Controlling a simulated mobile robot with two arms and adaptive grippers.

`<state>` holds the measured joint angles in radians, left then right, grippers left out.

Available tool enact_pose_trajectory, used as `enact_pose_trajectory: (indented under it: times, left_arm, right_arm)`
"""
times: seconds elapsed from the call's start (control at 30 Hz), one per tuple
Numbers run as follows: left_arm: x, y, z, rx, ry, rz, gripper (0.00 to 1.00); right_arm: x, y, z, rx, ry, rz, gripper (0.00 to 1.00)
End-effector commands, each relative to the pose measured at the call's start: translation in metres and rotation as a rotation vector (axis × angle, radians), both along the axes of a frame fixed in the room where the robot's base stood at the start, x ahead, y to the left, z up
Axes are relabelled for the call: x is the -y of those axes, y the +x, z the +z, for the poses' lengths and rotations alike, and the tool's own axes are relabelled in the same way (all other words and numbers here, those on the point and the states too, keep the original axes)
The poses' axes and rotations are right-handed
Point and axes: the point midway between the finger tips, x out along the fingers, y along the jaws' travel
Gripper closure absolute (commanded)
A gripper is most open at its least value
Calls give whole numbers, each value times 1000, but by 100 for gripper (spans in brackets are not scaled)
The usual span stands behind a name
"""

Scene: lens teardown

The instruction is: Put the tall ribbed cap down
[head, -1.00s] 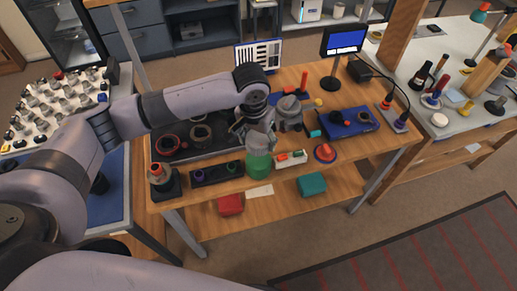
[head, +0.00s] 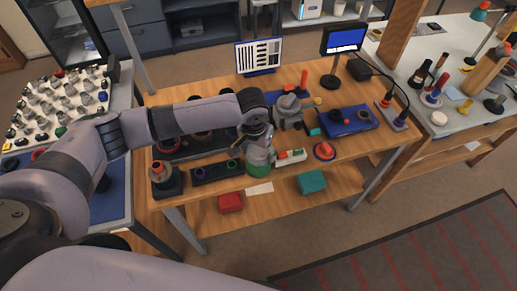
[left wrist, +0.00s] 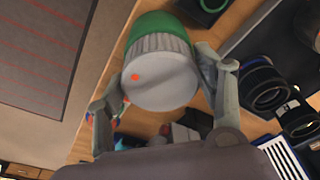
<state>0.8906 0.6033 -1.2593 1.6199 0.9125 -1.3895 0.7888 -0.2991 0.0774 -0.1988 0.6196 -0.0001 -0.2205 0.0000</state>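The tall ribbed cap (head: 260,155) is grey and sits low over a green round piece (head: 259,171) near the front edge of the wooden bench (head: 335,155). In the left wrist view the cap (left wrist: 160,85) shows its flat grey face with an orange dot, its ribbed side and the green piece (left wrist: 172,27) behind it. My left gripper (head: 259,140) is above the cap. Its two fingers (left wrist: 160,64) lie along opposite sides of the cap and appear to hold it. How the cap meets the green piece is partly hidden. My right gripper is not in view.
A black tray with rings (head: 217,173) stands left of the cap. A white block with red and green parts (head: 291,156) is close on its right, with a red round piece (head: 324,151) beyond. A grey device (head: 289,108) and blue tray (head: 347,122) stand farther back.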

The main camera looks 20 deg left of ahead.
Motion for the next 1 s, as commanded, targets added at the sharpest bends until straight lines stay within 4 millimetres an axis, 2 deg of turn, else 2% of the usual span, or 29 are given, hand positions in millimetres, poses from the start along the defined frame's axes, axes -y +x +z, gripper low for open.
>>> enact_pose_trajectory:
  times: [0.23, 0.6, 0.77, 1.0]
  left_arm:
    - [0, 0, 0, 0, 0, 0, 20]
    - [0, 0, 5, 1, -1, 0, 20]
    - [0, -3, 29, 3, -2, -1, 20]
    - [-1, -10, 80, 4, -3, 0, 20]
  right_arm:
    - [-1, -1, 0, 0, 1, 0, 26]
    - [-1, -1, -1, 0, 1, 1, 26]
    - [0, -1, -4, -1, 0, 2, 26]
    - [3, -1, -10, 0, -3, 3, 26]
